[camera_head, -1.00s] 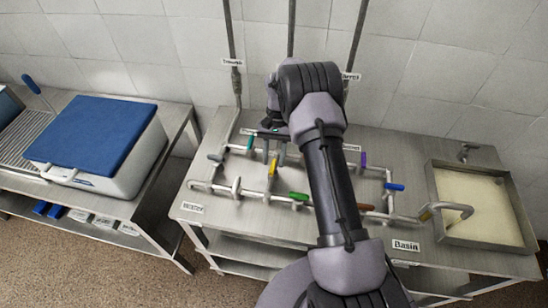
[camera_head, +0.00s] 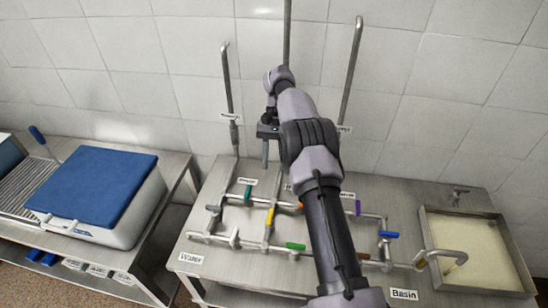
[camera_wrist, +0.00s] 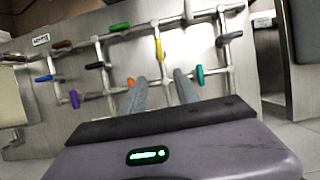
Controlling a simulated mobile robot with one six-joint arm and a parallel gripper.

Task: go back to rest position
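My gripper (camera_head: 265,158) hangs above the back of the metal pipe table in the head view, in front of the wall. In the wrist view my gripper (camera_wrist: 159,78) shows two grey fingers apart with nothing between them. The pipe grid with coloured valve handles lies beyond the fingers. It has a yellow handle (camera_head: 269,217), a green handle (camera_head: 296,246), a teal handle (camera_head: 248,193), a purple handle (camera_head: 358,207) and a blue handle (camera_head: 389,234). My arm hides part of the grid in the head view.
A basin (camera_head: 428,249) with pale contents is at the right, with a curved spout (camera_head: 447,254). Upright pipes (camera_head: 229,100) stand against the tiled wall. A white box with a blue lid (camera_head: 97,185) sits on the left table. The air around my gripper looks clear.

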